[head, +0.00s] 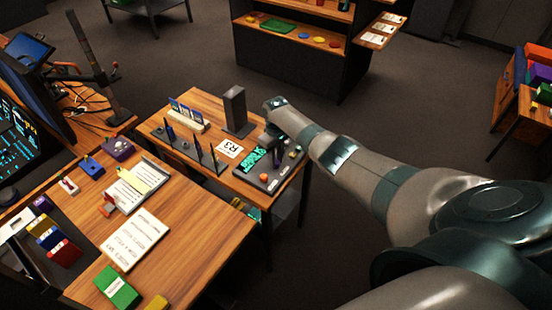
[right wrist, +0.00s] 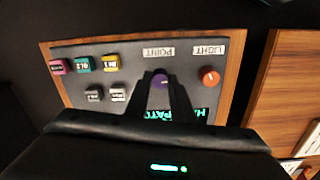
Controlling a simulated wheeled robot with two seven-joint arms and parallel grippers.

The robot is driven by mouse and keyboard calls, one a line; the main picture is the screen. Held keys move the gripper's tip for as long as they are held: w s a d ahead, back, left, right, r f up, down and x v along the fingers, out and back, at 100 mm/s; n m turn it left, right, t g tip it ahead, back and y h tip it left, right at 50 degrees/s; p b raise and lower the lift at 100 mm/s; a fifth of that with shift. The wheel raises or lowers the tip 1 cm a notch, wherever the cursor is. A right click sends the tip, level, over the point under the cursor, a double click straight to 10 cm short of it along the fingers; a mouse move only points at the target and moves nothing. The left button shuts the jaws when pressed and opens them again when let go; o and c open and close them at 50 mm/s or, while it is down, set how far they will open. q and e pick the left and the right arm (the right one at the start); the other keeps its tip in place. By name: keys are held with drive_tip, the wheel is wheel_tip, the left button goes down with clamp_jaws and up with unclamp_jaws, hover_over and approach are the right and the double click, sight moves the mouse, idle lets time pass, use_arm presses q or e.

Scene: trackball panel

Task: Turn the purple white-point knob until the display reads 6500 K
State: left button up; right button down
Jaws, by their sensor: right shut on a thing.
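The purple white-point knob (right wrist: 161,82) is on the dark trackball panel (right wrist: 140,55), below the white "POINT" label (right wrist: 158,52) in the right wrist view. My right gripper (right wrist: 163,84) is shut on this knob, one finger on each side, so only part of it shows. The display (right wrist: 190,113) shows green letters, is partly covered by my gripper, and its reading cannot be made out. In the head view the panel (head: 258,178) lies on the far wooden table with its green display (head: 249,160). My left gripper is not in view.
Pink, teal and yellow buttons (right wrist: 111,63) line the panel's left. A dark upright box (head: 235,108) and pen racks (head: 205,155) stand near the panel.

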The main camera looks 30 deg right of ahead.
drive_tip(key=shift+w, duration=0.1)
drive_tip(key=c, duration=1.5)
unclamp_jaws()
drive_tip(key=shift+c, duration=0.2)
drive_tip(key=shift+r, duration=0.15)
drive_tip(key=shift+r, duration=0.55)
wheel_tip(320, 180, up, 16)
drive_tip(key=b, duration=0.3)
